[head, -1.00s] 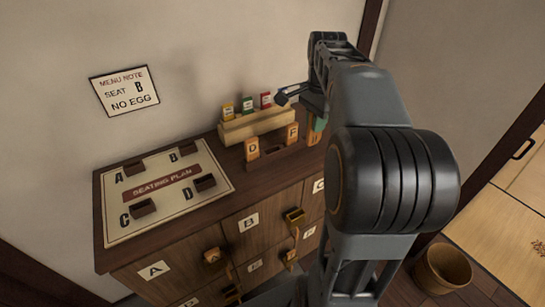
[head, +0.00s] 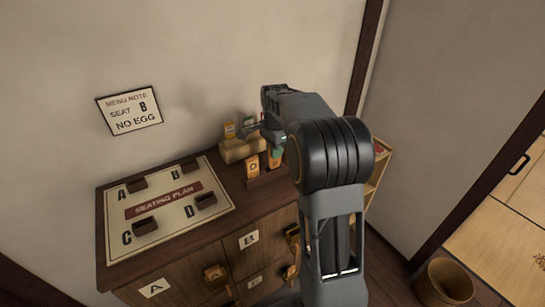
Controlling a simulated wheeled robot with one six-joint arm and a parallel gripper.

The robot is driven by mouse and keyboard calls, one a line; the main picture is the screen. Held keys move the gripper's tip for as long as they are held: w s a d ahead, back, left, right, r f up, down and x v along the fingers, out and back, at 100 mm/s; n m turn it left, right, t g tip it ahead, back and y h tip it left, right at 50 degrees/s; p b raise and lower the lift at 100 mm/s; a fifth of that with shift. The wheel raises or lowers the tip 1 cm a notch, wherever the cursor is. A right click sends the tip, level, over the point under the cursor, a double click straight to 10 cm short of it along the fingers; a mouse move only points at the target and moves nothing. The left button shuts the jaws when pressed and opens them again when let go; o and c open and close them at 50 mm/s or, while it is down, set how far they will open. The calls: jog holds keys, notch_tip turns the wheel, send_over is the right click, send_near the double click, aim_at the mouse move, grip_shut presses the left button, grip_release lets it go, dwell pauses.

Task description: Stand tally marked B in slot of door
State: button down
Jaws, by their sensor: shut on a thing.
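My gripper (head: 277,149) is partly hidden behind my arm, above the right part of the wooden tally stand (head: 262,180). It appears shut on an orange wooden tally (head: 275,161), whose letter I cannot read. I cannot tell if this tally touches the stand. A tally marked D (head: 252,165) stands upright just left of it. The door marked B (head: 262,250) is on the cabinet front, below the stand. Its brass slot (head: 292,235) shows at the door's right, partly covered by my arm.
A seating plan board (head: 222,207) with small dark holders covers the cabinet top's left. A card rack (head: 236,152) stands behind the stand. Another tally (head: 213,272) sits on the front by door A (head: 155,287). A bin (head: 443,282) stands on the floor at right.

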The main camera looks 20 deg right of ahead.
aim_at(273, 163)
jog(key=shift+w+a+f, duration=0.15)
jog(key=shift+w+f, duration=0.1)
jog(key=shift+f, duration=0.1)
notch_tip(273, 163, down, 2)
jog(key=shift+w+p, duration=0.15)
jog(key=shift+p, duration=0.2)
jog(key=shift+f, duration=0.45)
jog(key=shift+f, duration=0.1)
jog(key=shift+f, duration=0.15)
jog(key=c, duration=1.1)
grip_release()
jog(key=shift+b, duration=0.3)
